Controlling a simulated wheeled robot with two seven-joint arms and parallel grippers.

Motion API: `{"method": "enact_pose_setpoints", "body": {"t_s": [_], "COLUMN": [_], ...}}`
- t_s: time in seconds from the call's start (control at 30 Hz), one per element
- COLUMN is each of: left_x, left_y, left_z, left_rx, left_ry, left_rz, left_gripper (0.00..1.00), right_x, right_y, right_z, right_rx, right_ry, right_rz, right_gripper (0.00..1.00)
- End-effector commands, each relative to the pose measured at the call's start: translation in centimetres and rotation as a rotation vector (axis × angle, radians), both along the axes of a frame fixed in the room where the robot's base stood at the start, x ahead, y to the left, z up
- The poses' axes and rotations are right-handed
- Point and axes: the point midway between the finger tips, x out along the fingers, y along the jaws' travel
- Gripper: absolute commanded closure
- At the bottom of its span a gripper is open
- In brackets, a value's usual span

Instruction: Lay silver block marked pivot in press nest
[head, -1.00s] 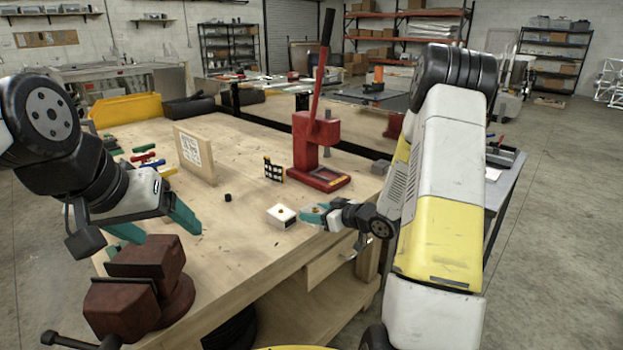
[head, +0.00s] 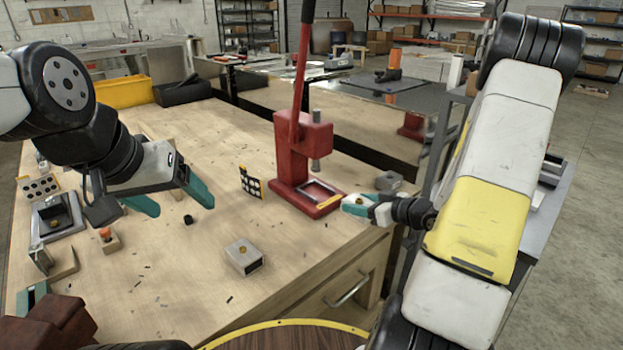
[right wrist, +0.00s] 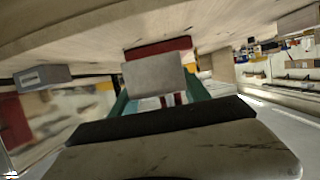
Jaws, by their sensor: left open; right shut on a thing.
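My right gripper (head: 352,206) is shut on a grey, silver-looking block (right wrist: 153,75), which sits between its teal fingers in the right wrist view. No marking is readable on the face I see; in the head view the fingers mostly hide it. The gripper is beside the front right corner of the red press (head: 303,150). The press nest (head: 312,208) is a red frame in its base, with a yellow strip at the front edge. Red also shows behind the block in the wrist view. My left gripper (head: 172,203) is open and empty above the table's left part.
A hollow grey block with a brass knob (head: 243,259) stands on the bench (head: 300,262). Another grey block (head: 388,181) lies behind my right gripper; a labelled block shows in the wrist view (right wrist: 42,77). Small debris litters the front.

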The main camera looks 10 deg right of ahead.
Motion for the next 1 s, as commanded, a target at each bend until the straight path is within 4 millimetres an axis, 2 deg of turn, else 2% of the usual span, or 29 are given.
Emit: {"method": "enact_pose_setpoints", "body": {"t_s": [0.5, 0.77, 1.0], "left_x": [0.0, 0.0, 0.0], "left_y": [0.0, 0.0, 0.0], "left_z": [0.0, 0.0, 0.0], "left_rx": [0.000, 0.000, 0.000], "left_ry": [0.000, 0.000, 0.000], "left_rz": [0.000, 0.000, 0.000], "left_gripper": [0.24, 0.24, 0.24], "right_x": [9.6, 11.2, 13.7], "right_y": [6.5, 7.5, 9.2], "right_z": [0.1, 0.1, 0.1], "right_rx": [0.002, 0.001, 0.001], "right_ry": [-0.004, -0.002, -0.003], "right_rz": [0.004, 0.002, 0.003], "right_gripper": [1.00, 1.00, 1.00]}}
